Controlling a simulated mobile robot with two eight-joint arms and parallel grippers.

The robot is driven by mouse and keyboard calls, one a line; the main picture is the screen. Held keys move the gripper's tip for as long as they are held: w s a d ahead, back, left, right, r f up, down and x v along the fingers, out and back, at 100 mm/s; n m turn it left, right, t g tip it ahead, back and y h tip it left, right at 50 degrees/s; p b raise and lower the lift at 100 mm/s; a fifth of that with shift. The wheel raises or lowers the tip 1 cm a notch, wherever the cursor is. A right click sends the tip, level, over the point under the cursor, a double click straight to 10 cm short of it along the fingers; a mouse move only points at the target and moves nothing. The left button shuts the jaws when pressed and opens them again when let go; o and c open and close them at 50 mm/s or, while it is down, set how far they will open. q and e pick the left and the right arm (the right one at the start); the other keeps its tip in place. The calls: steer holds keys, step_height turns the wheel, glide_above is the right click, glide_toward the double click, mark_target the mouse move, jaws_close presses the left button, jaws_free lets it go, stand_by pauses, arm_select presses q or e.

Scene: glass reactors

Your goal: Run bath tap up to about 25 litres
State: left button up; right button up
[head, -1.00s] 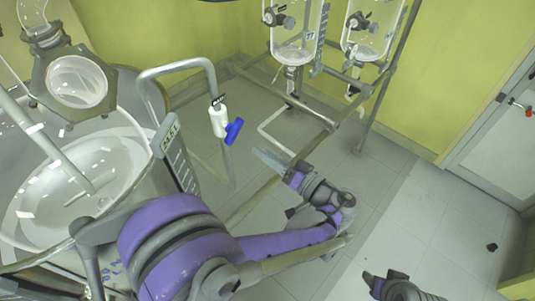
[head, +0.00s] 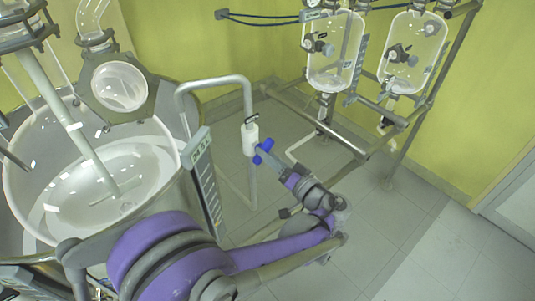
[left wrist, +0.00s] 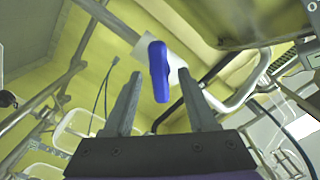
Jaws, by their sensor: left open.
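The tap is a white valve body (head: 250,138) on a grey bent pipe, with a blue handle (head: 264,148). My left gripper (head: 268,157) is at the handle in the head view. In the left wrist view the left gripper (left wrist: 159,76) has its two grey fingers apart, with the blue handle (left wrist: 159,70) between them. I cannot tell whether either finger touches it. The bath (head: 190,155) is the large round vessel at the left. A dark scale plate (head: 207,190) with a small label on top stands on its side; I cannot read its level. My right gripper is out of view.
A glass vessel (head: 120,87) in a clamp hangs above the bath. Two glass reactors (head: 335,55) stand on a pipe frame (head: 330,130) at the back right. Grey tiled floor (head: 400,240) is clear at the right.

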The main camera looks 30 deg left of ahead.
arm_select(q)
steer(key=shift+w+a, duration=0.25)
steer(key=shift+a, duration=0.25)
jaws_close()
steer(key=shift+m, duration=0.3)
steer(key=m+b, duration=0.1)
steer(key=m, duration=0.7)
steer(key=shift+m, duration=0.3)
stand_by(0.5)
